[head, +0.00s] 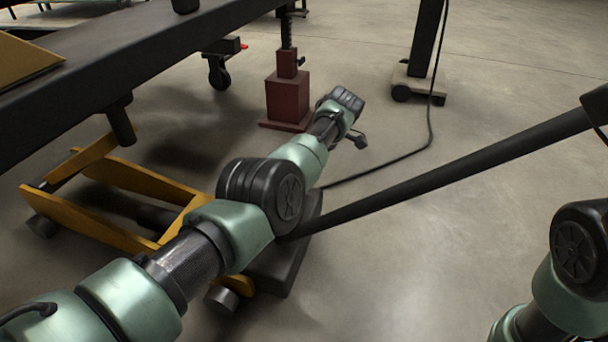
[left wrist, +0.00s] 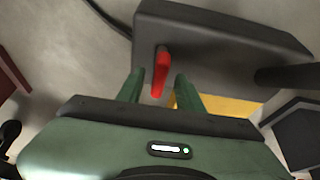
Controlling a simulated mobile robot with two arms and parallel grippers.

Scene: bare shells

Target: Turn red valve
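The red valve (left wrist: 160,73) shows in the left wrist view as a small elongated red handle on a dark grey block (left wrist: 215,45). My left gripper (left wrist: 158,76) is open, with its two green fingers on either side of the handle. A narrow gap shows on both sides, so neither finger clearly touches it. In the head view the dark block (head: 295,260) is partly behind my left arm, and the red valve is hidden there. The fingers of my left gripper do not show in the head view. My right arm is at the lower right; its gripper is out of view.
A yellow lift frame (head: 140,180) lies left of my left arm, under a dark table edge (head: 130,65). A long dark bar (head: 450,165) runs right from the block. A dark red jack (head: 288,97) stands behind. A cable (head: 430,120) lies across the open floor.

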